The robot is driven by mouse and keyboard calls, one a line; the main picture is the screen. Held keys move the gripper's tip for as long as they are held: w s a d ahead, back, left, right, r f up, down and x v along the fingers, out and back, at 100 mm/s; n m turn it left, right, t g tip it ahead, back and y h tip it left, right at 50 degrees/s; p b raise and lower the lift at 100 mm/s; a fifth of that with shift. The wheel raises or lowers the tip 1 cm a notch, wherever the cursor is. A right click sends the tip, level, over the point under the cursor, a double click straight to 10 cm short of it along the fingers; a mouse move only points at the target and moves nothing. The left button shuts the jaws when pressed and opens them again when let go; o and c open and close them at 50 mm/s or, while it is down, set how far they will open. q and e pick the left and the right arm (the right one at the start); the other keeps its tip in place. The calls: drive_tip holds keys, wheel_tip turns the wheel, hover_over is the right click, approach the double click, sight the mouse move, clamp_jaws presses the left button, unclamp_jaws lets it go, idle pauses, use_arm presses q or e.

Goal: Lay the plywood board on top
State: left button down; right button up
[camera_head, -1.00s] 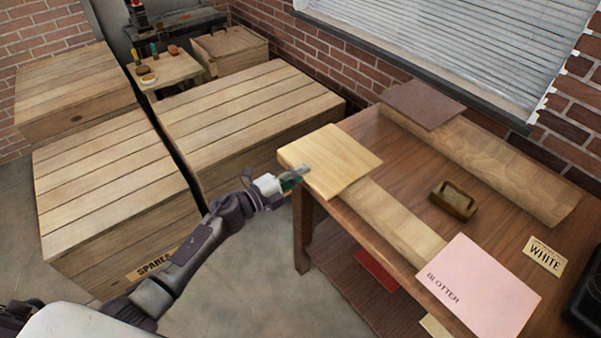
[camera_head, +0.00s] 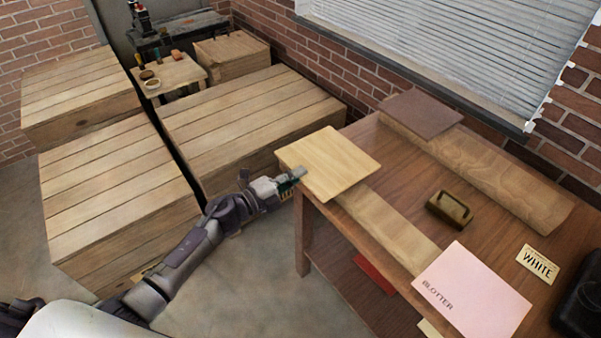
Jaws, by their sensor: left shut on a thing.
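The plywood board (camera_head: 328,162) is a pale, square wooden panel at the table's left corner. It lies over the left end of a long light wooden beam (camera_head: 395,228), and its near left part overhangs the table edge. My left gripper (camera_head: 297,174) is shut on the board's left edge. Whether the board rests fully on the beam cannot be told. My right gripper is not in view.
Wooden crates (camera_head: 115,190) stand left.

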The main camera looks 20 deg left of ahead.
use_arm(q)
drive_tip(key=r+p+v, duration=0.2)
drive_tip(key=p+v, duration=0.1)
drive_tip(key=v, duration=1.7)
drive_tip(key=shift+s+a+r, duration=0.25)
drive_tip(key=shift+d, duration=0.15)
idle(0.5)
